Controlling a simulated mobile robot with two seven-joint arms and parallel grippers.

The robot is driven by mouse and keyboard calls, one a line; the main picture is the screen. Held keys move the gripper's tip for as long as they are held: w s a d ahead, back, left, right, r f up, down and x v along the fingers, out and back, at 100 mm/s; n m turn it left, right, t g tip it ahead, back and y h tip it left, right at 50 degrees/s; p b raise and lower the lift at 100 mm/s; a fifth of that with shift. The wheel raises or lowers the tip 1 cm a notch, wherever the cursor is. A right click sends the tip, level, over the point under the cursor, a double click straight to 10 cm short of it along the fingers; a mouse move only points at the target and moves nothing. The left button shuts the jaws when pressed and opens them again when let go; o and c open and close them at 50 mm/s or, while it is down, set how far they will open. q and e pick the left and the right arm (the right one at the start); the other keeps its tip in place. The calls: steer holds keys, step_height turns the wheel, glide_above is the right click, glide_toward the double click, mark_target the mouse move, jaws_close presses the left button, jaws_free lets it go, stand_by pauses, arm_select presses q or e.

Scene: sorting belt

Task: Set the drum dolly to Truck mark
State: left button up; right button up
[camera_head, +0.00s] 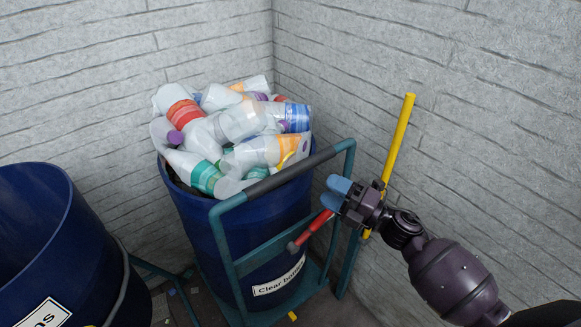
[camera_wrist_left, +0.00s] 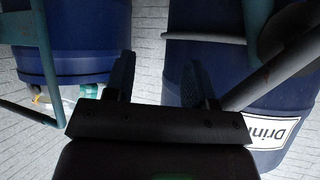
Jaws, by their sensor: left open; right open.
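The teal drum dolly (camera_head: 224,247) stands in the corner under a blue drum (camera_head: 200,225) labelled "Clear bottles". Its upright frame has a dark grip bar (camera_head: 290,175) across the top. A red lever (camera_head: 316,227) with a grey end slants at the frame's right side. My right gripper (camera_head: 334,193) has blue fingers, open, at the lever's upper end; I cannot tell whether they touch it. My left gripper shows only in the left wrist view (camera_wrist_left: 156,82), open and empty, with drums beyond it. I cannot make out a Truck mark.
Bottles (camera_head: 240,125) heap above the drum's rim. A second blue drum (camera_head: 45,235) stands at left, its label partly cut off; a "Drin…" label (camera_wrist_left: 275,133) shows in the left wrist view. A yellow post (camera_head: 399,140) stands behind my right gripper. Brick walls (camera_head: 480,90) close the corner.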

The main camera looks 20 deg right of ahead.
mark_target(294, 170)
steer(key=p+x, duration=0.1)
steer(key=x, duration=0.9)
steer(key=shift+w, duration=0.2)
steer(key=shift+c, duration=0.2)
jaws_close()
